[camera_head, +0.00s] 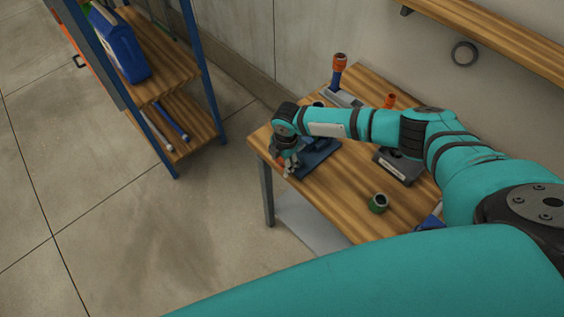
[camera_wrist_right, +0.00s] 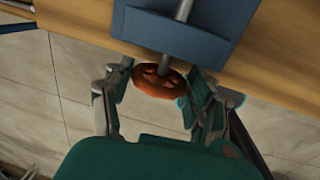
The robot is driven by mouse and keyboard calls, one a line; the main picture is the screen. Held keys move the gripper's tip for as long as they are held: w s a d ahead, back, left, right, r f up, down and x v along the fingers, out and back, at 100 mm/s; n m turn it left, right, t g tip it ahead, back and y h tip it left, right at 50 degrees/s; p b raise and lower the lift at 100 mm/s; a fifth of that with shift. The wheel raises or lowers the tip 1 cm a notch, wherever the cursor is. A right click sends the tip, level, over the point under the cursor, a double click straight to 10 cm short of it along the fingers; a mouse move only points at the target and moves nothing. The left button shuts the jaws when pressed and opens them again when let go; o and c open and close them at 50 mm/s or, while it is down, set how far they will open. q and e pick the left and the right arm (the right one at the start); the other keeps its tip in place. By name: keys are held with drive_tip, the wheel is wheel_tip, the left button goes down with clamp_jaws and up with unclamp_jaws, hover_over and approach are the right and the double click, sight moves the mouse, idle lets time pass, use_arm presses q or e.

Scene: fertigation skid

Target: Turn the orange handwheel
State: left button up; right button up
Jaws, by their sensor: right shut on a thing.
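The orange handwheel (camera_wrist_right: 158,82) shows in the right wrist view, on a grey shaft (camera_wrist_right: 180,25) that comes out past a blue base (camera_wrist_right: 200,32). My right gripper (camera_wrist_right: 160,92) has a finger on each side of the wheel and is shut on it. In the head view my right gripper (camera_head: 287,163) is at the left end of the table, next to the blue base (camera_head: 318,157); the wheel is mostly hidden there by the gripper and wrist. My left gripper is not in view.
The wooden table (camera_head: 345,215) also holds a green ring-shaped part (camera_head: 378,202), a grey box (camera_head: 398,165) and an orange-topped blue part (camera_head: 338,70). A blue-framed shelf (camera_head: 165,75) stands at the left. The floor (camera_head: 160,235) between is clear.

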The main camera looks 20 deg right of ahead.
drive_tip(key=g+b, duration=0.1)
drive_tip(key=b, duration=0.1)
drive_tip(key=g+h+b, duration=0.1)
drive_tip(key=g+b, duration=0.2)
drive_tip(key=b, duration=0.2)
drive_tip(key=shift+w+a+f+h, duration=0.15)
drive_tip(key=shift+w+f+h, duration=0.15)
drive_tip(key=shift+r+g+b, duration=0.25)
drive_tip(key=shift+g+b, duration=0.55)
drive_tip(key=o, duration=1.2)
drive_tip(key=shift+c, duration=0.2)
drive_tip(key=v, duration=1.2)
drive_tip(key=shift+s+a, duration=0.1)
drive_tip(key=shift+a, duration=0.05)
